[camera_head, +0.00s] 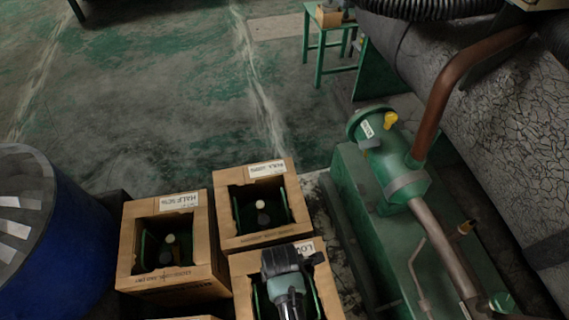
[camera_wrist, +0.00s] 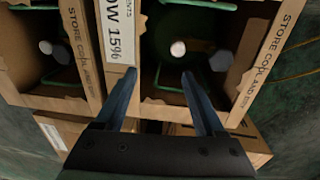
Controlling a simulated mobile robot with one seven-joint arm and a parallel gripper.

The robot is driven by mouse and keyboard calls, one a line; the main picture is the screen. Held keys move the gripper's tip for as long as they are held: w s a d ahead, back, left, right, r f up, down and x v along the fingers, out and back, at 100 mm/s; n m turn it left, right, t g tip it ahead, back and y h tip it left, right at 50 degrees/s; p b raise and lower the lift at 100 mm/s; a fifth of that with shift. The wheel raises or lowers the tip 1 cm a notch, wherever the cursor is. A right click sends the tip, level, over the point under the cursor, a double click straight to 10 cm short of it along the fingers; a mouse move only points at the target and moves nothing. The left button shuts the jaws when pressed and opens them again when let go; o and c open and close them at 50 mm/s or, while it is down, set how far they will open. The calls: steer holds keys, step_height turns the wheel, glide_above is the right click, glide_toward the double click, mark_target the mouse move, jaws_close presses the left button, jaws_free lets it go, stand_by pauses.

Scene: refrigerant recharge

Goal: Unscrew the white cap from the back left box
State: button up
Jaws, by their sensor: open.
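My gripper (camera_wrist: 160,75) is open and empty in the wrist view. In the head view my wrist (camera_head: 284,268) is above the LOW box, to the right of and nearer than the HALF box. The LOW 15% box shows under my fingers in the wrist view, with another white cap (camera_wrist: 178,49) inside, apart from the fingers.
The FULL box (camera_head: 230,240) stands at the back right with its own pale cap (camera_head: 259,204). A blue drum (camera_head: 70,250) is at the left. A green machine with pipes (camera_head: 400,170) is at the right. The floor (camera_head: 130,90) behind the boxes is clear.

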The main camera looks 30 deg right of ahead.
steer(key=s+f+g, duration=0.1)
steer(key=s+f, duration=0.1)
steer(key=f, duration=0.1)
steer(key=shift+s+n, duration=0.2)
steer(key=shift+n, duration=0.1)
steer(key=shift+s+f+b, duration=0.1)
steer(key=shift+f+b, duration=0.15)
steer(key=shift+b, duration=0.2)
step_height(320, 180, down, 8)
steer(key=b, duration=0.9)
steer(key=shift+f+b, duration=0.15)
steer(key=shift+b, duration=0.15)
steer(key=shift+r, duration=0.2)
steer(key=shift+p, duration=0.4)
steer(key=shift+f, duration=0.15)
jaws_close()
